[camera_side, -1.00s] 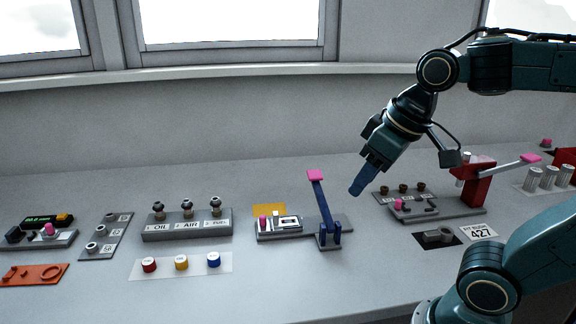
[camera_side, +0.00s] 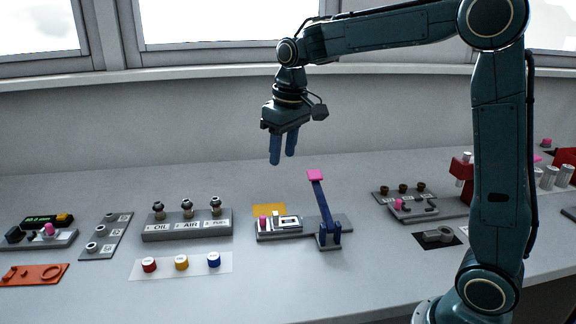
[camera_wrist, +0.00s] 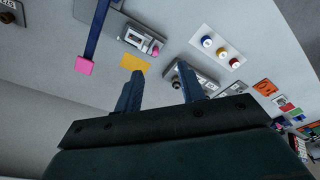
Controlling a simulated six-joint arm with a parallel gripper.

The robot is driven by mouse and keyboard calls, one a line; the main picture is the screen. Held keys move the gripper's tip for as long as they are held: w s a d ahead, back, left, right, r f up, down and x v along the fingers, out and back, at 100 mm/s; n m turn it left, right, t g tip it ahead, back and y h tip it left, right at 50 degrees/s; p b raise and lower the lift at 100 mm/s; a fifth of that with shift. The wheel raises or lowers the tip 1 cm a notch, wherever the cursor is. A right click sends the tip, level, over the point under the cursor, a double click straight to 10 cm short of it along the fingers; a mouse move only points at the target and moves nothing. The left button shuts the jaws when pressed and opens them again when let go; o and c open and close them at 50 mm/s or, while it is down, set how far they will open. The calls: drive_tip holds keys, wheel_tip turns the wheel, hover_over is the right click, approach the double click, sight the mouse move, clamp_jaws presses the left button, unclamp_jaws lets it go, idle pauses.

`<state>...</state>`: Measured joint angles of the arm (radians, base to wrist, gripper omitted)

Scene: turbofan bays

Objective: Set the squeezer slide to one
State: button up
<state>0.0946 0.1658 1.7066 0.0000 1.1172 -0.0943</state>
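A grey unit (camera_side: 345,222) with a blue lever (camera_side: 324,208) tipped in pink stands mid-bench. On its left part are a pink knob (camera_side: 263,223) and a framed white label (camera_side: 288,223). I cannot read the slide's setting or tell for certain that this unit is the squeezer. My gripper (camera_side: 282,160) hangs above and behind this unit, fingers pointing down. In the wrist view its two fingers (camera_wrist: 160,70) are apart with nothing between them.
A yellow patch (camera_side: 268,210) lies behind the unit. To the left are the OIL/AIR switch box (camera_side: 187,228) and a white plate with coloured buttons (camera_side: 181,263). To the right is a red-posted unit (camera_side: 463,180) with a pink knob, partly behind my arm.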

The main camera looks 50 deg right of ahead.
drive_tip(key=g, duration=0.2)
hover_over(262, 216)
wheel_tip(262, 216, down, 8)
drive_tip(key=f, duration=0.1)
drive_tip(key=shift+r, duration=0.2)
drive_tip(key=shift+f, duration=6.85)
clamp_jaws()
